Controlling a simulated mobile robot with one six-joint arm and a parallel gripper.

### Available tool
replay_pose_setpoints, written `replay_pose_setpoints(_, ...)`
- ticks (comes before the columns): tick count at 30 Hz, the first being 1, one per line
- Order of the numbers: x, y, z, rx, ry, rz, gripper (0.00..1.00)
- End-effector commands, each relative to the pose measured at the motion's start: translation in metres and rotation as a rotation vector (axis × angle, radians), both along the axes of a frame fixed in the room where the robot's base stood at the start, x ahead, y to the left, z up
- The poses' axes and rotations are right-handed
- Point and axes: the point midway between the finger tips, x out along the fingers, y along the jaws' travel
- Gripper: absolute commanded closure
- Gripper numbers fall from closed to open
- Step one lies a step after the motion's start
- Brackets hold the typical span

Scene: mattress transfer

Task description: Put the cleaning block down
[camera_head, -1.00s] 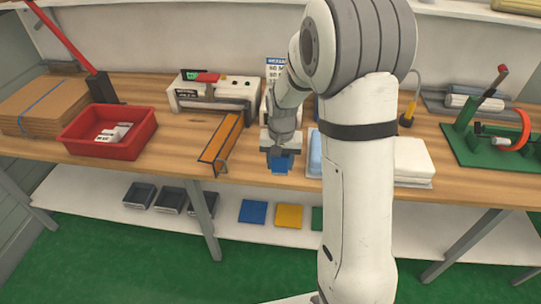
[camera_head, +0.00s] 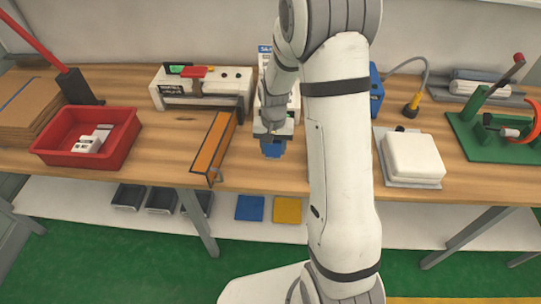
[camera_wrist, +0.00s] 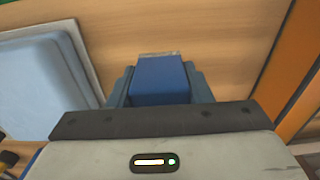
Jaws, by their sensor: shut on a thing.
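The cleaning block (camera_wrist: 160,80) is blue with a thin pale layer at its far end. My gripper (camera_wrist: 160,88) is shut on it, with one finger on each side. In the head view the blue block (camera_head: 273,149) shows under my gripper (camera_head: 272,141), over the front part of the wooden bench (camera_head: 262,177). I cannot tell whether the block touches the bench top. My arm hides part of the bench to the right of the block.
An orange-topped rail (camera_head: 215,143) lies left of the block. A light blue pad on a tray (camera_wrist: 40,85) shows in the wrist view. A red bin (camera_head: 85,150) stands left, and a white pad (camera_head: 412,157) right. Bare wood surrounds the block.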

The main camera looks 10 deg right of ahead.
Motion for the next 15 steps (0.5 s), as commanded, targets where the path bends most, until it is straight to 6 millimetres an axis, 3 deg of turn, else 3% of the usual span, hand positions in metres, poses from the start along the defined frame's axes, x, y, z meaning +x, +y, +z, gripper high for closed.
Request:
replay_pose_setpoints(10, 0.0, 0.003, -0.042, 0.0, 0.002, 0.007, 0.82)
replay_pose_setpoints(15, 0.0, 0.003, -0.048, 0.0, -0.002, 0.007, 0.82)
